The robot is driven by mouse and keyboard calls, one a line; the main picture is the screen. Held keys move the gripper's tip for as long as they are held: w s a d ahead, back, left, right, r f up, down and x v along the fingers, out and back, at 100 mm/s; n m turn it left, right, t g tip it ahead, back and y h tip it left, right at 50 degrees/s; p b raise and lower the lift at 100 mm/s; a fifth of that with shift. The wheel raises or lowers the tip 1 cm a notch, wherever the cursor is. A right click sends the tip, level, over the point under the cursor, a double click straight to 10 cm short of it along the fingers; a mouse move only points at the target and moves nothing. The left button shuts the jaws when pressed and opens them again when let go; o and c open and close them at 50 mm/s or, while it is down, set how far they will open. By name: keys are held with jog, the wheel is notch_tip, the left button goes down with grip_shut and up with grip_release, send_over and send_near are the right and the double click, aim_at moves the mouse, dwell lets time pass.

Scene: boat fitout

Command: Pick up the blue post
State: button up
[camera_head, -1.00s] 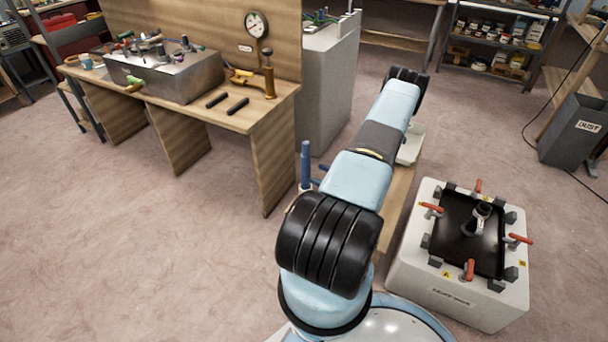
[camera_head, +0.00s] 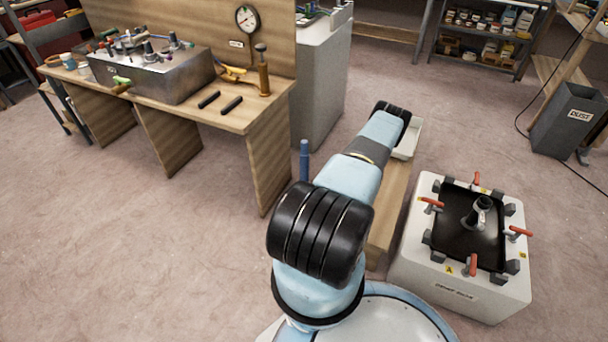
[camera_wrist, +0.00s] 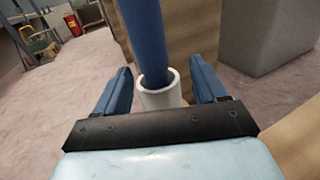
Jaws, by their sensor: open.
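The blue post (camera_head: 304,160) stands upright beyond my arm in the head view, its lower part hidden behind the arm. In the wrist view the blue post (camera_wrist: 147,40) rises out of a white round socket (camera_wrist: 161,92). My gripper (camera_wrist: 160,84) is open, with one blue finger on each side of the socket and the post's lower end. A gap shows between each finger and the socket.
A wooden bench (camera_head: 262,112) with a metal box (camera_head: 158,75) stands left. A white cabinet (camera_head: 320,85) stands behind the post. A wooden board (camera_head: 392,200) and a white clamp box (camera_head: 470,290) lie right. Floor at lower left is clear.

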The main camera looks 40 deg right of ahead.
aim_at(302, 178)
jog(key=shift+w+a+r, duration=0.1)
jog(key=shift+w+a, duration=0.05)
jog(key=shift+w, duration=1)
jog(key=shift+w+a+r, duration=0.1)
jog(key=shift+w+a, duration=0.05)
jog(key=shift+w, duration=1.05)
jog(key=shift+w+a, duration=0.15)
jog(key=shift+w, duration=1)
jog(key=shift+c, duration=0.2)
grip_shut()
